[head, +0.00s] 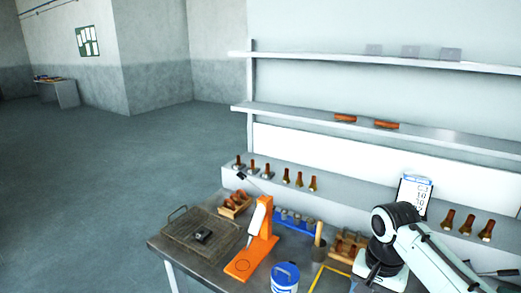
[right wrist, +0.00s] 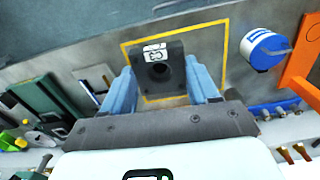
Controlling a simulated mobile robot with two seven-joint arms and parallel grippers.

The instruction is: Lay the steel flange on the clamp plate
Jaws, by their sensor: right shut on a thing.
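My right gripper (right wrist: 160,76) is shut on a dark square block (right wrist: 174,49) with a round hole and a white label, which I take to be the steel flange. The block sits between the two blue-grey fingers, above the bench area with a yellow outline (right wrist: 224,52). I cannot tell how far above the bench it is. In the head view my right arm reaches over the bench's right side, and its fingers and the block are hidden. No part is clearly recognisable as the clamp plate. My left gripper is not in view.
A mesh tray (head: 180,240) with a small dark part (head: 202,236) lies at the bench's left. Beside it stand an orange stand (head: 262,248) and a blue-lidded can (head: 285,279). Behind are a blue rack (head: 295,220) and a shelf ledge (head: 340,190) with several brass-coloured parts.

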